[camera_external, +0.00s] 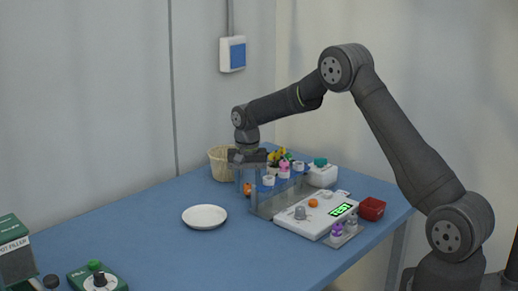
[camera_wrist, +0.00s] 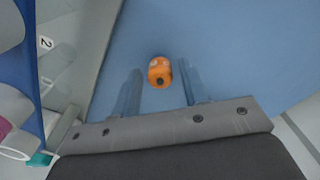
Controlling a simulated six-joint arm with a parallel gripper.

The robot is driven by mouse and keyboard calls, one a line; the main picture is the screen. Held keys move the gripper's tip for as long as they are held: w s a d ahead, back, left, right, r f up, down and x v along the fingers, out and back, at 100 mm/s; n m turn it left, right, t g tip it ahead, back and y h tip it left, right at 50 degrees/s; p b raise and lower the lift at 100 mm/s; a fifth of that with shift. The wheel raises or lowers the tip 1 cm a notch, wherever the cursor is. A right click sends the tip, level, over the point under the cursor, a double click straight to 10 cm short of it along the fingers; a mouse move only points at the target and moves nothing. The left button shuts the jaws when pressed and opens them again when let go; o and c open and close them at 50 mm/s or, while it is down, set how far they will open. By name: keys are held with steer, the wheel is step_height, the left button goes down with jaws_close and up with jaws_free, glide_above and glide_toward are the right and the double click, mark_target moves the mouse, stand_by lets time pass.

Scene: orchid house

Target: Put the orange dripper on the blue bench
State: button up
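The orange dripper (camera_wrist: 160,72) lies on the blue bench (camera_wrist: 230,50) in the wrist view, between my two fingers with a gap on each side. In the external view the dripper (camera_external: 247,189) is a small orange spot on the bench (camera_external: 165,240), right under my gripper. My gripper (camera_external: 245,182) points down beside the tube rack, its clear fingers apart and empty. In the wrist view the gripper (camera_wrist: 160,68) straddles the dripper. Whether the fingertips touch the bench is hard to tell.
A clear rack (camera_external: 262,208) with several capped tubes stands close at right. A white scale (camera_external: 318,214) bears another small orange item (camera_external: 313,203). The bench's middle is free.

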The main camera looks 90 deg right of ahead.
mark_target(248, 184)
steer(key=shift+o, duration=0.2)
steer(key=shift+r, duration=0.15)
step_height(248, 184, up, 12)
stand_by(0.4)
step_height(248, 184, down, 13)
steer(key=shift+r, duration=0.2)
step_height(248, 184, up, 3)
steer(key=shift+f, duration=0.1)
steer(key=shift+r, duration=0.55)
steer(key=shift+f, duration=0.1)
